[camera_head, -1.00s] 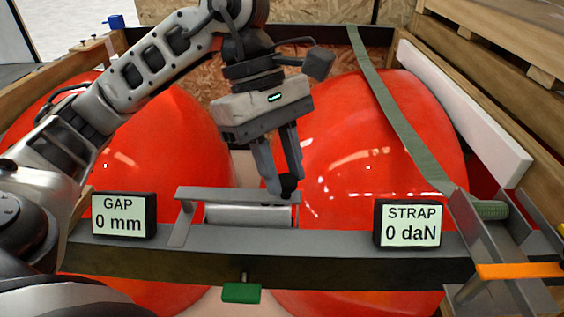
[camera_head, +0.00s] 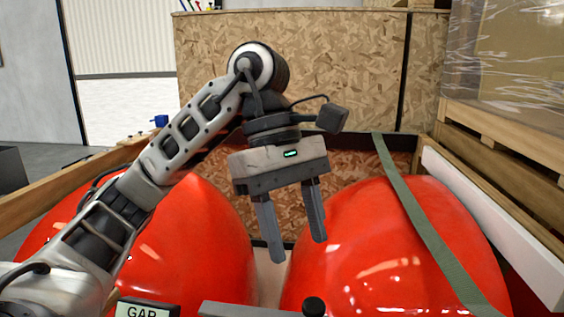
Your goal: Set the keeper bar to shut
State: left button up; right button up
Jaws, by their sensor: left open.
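A grey flat bar (camera_head: 250,309), apparently the keeper bar, shows only as a strip at the bottom edge. A round black knob (camera_head: 314,306) sits at its right end. Most of the bar and its mount are below the picture, so I cannot tell its full position from this view. My left gripper (camera_head: 298,247) is open and empty. Its fingers point down in the air above the bar and knob, clear of both. My right gripper is not in view.
Two large glossy red nosecones, left (camera_head: 190,240) and right (camera_head: 390,250), fill the wooden crate. A green strap (camera_head: 415,205) crosses the right one. The GAP display (camera_head: 145,310) is cut off. A chipboard panel (camera_head: 300,75) stands behind.

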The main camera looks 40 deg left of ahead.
pick_arm(q)
jog(key=p+v, duration=0.3)
jog(key=v, duration=0.4)
jog(key=shift+r, duration=0.35)
jog(key=shift+a, duration=0.1)
